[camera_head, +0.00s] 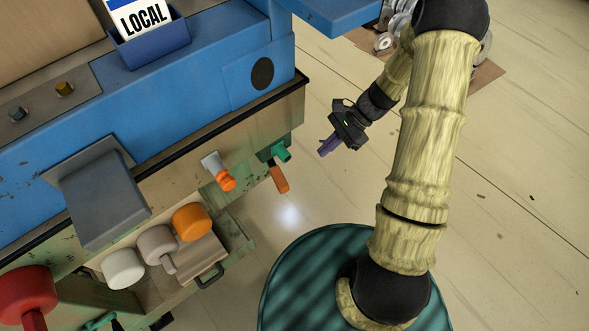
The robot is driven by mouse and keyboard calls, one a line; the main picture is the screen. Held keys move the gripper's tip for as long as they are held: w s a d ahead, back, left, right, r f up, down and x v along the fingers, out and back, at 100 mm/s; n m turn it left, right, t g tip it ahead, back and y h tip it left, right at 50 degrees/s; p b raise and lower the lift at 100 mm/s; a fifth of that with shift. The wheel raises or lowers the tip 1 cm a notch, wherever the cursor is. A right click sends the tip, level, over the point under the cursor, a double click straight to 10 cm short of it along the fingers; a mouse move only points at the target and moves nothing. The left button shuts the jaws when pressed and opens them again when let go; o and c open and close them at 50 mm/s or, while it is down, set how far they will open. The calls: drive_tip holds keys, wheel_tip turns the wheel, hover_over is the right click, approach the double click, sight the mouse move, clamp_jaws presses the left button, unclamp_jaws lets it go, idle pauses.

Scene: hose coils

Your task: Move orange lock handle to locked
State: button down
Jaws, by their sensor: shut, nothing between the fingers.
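Two orange-ended handles show on the right part of the cabinet front. One is a flat orange handle (279,178) hanging down below a green fitting (275,152) near the corner. The other is a grey lever with a round orange tip (226,182), just left of it. I cannot tell for sure which is the lock handle, nor read its lock position. My gripper (325,148) has purple fingers and is shut and empty. It is in the air right of the green fitting, apart from both handles, with its fingers pointing left and down.
The blue-topped cabinet (215,55) fills the left. An orange knob (192,222), a beige knob (156,244), a white knob (123,268) and a red knob (27,287) stick out from its front. A wooden drawer (203,258) is below. Open floor (525,150) lies right.

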sight(273, 164)
drive_tip(key=s+a+f+p, duration=0.2)
drive_tip(key=a+f, duration=0.3)
drive_tip(key=a, duration=0.4)
drive_tip(key=shift+s+f, duration=0.35)
drive_tip(key=shift+s, duration=0.35)
drive_tip(key=shift+a, duration=0.1)
